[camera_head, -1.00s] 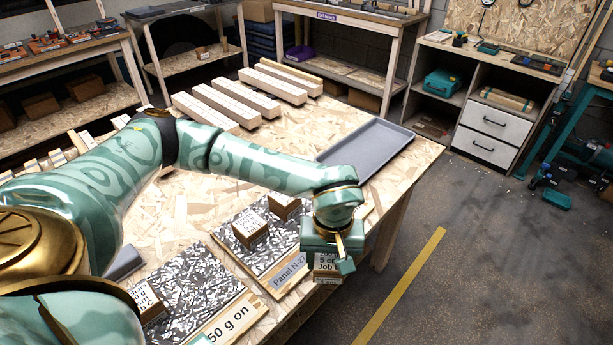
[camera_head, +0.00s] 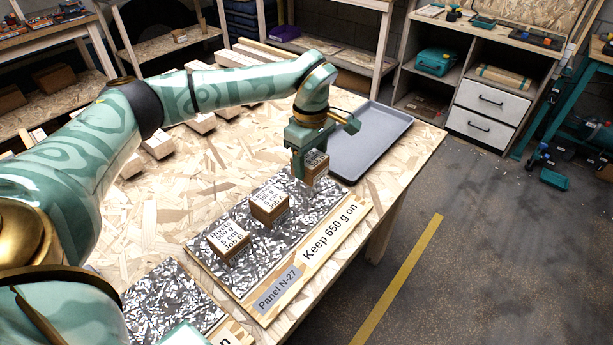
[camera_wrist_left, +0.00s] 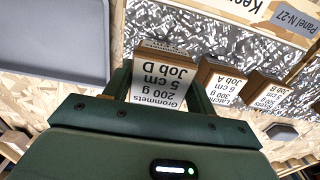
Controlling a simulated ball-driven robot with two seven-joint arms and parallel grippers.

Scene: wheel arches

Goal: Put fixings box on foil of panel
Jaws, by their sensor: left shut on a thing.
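My left gripper (camera_head: 308,160) is shut on a small brown fixings box (camera_head: 317,172) with a white label. In the left wrist view the held box (camera_wrist_left: 158,88) reads Grommets, 200 g, 5 cm, Job D. It is at the far end of panel N-27; I cannot tell whether it touches the foil. The panel's crinkled silver foil (camera_head: 283,238) carries two other boxes: the Job A box (camera_head: 269,207) in the middle and the Job B rivets box (camera_head: 230,244) nearer me. The panel's wooden edge reads "Keep 650 g on" (camera_head: 330,232).
A grey tray (camera_head: 372,140) lies just beyond the held box. Another foil panel (camera_head: 170,300) lies nearer me. Pale wooden blocks (camera_head: 158,145) stand behind my left arm.

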